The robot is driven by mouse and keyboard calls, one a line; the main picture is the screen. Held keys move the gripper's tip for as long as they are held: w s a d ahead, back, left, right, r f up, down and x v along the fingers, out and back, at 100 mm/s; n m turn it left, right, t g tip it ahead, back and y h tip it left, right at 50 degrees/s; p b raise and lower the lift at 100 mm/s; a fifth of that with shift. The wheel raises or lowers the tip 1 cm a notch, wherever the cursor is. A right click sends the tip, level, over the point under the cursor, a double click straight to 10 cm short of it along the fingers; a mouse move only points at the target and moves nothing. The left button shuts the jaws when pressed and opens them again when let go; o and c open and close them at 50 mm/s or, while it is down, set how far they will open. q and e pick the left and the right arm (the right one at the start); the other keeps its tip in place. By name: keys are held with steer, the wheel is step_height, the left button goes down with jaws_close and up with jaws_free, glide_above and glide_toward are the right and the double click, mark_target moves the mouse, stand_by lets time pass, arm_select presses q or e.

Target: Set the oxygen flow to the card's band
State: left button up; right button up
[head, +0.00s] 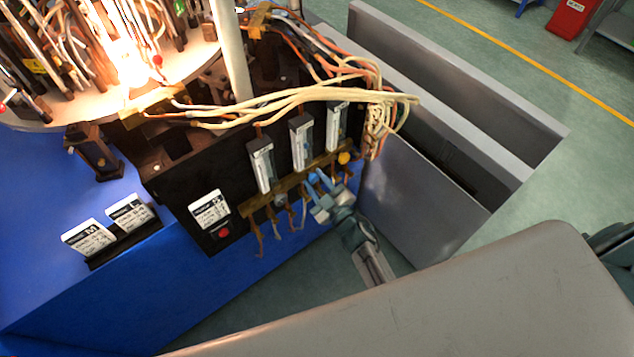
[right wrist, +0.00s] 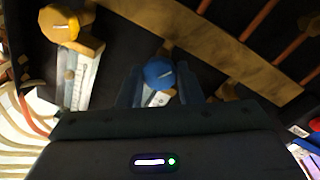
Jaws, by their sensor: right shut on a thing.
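My right gripper (head: 318,187) reaches the front of the dark gas panel and is shut on a blue knob (head: 313,176). In the right wrist view the blue knob (right wrist: 159,73) sits between the two fingers (right wrist: 154,88). Above the knobs are three upright flow tubes: left (head: 262,166), middle (head: 302,143) and right (head: 337,125). The blue knob lies below the middle tube. A white card (head: 210,208) is on the panel at the left; its small print and the tube readings are too small to read. My left gripper is out of view.
A yellow knob (head: 344,158) is close to the right of my gripper; it also shows in the right wrist view (right wrist: 60,24). Two white cards (head: 88,238) (head: 129,212) stand on the blue bench. Pale hoses (head: 300,97) run above the tubes. A flame glows at top left.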

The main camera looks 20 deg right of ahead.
steer(key=o, duration=1)
steer(key=shift+c, duration=0.2)
steer(key=b+v, duration=0.2)
steer(key=v, duration=0.9)
steer(key=shift+f, duration=0.1)
